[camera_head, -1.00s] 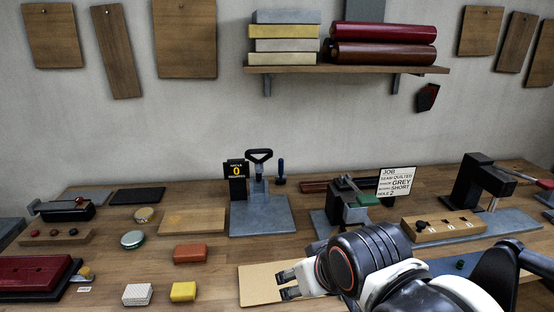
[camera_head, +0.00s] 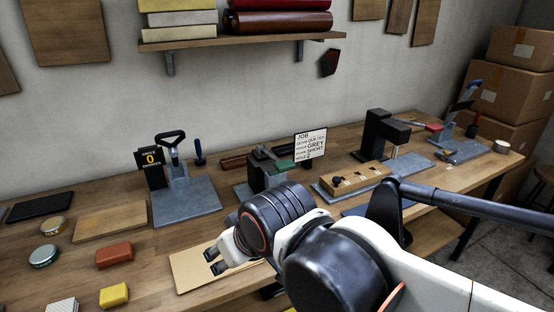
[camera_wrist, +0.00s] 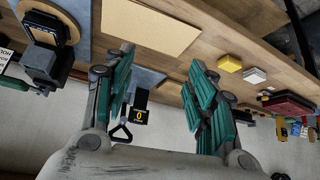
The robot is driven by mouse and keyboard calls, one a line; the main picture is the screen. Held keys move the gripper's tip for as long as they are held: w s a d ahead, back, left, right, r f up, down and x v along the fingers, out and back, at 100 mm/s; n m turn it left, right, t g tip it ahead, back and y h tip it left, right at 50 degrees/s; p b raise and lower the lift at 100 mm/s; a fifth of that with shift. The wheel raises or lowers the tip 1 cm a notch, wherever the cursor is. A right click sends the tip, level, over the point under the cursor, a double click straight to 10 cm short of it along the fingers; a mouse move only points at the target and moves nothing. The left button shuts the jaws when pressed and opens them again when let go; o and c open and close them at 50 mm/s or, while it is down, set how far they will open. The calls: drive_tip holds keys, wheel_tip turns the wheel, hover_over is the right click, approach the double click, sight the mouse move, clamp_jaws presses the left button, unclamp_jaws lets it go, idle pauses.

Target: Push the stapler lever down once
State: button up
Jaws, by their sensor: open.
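My gripper (camera_head: 215,262) is open and empty, low over the near edge of the bench by a tan board. In the wrist view its two green-padded fingers (camera_wrist: 160,85) are spread apart with nothing between them. No label marks which tool is the stapler. Lever tools on the bench include a black machine (camera_head: 379,132) with a red-tipped handle and, at the far right, a blue-handled lever tool (camera_head: 465,98) with its handle raised. A press (camera_head: 173,165) with a black loop handle stands left of centre, beside a counter reading 0. My gripper touches none of them.
A tan board (camera_head: 190,272) lies below my gripper. A clamp-like tool (camera_head: 265,170) with a green part stands behind my arm, near a job card (camera_head: 310,145). A wooden block with knobs (camera_head: 354,180) sits right of it. Tins and coloured blocks lie left. Cardboard boxes (camera_head: 518,75) stand right.

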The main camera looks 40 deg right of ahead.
clamp_jaws()
idle(1.1)
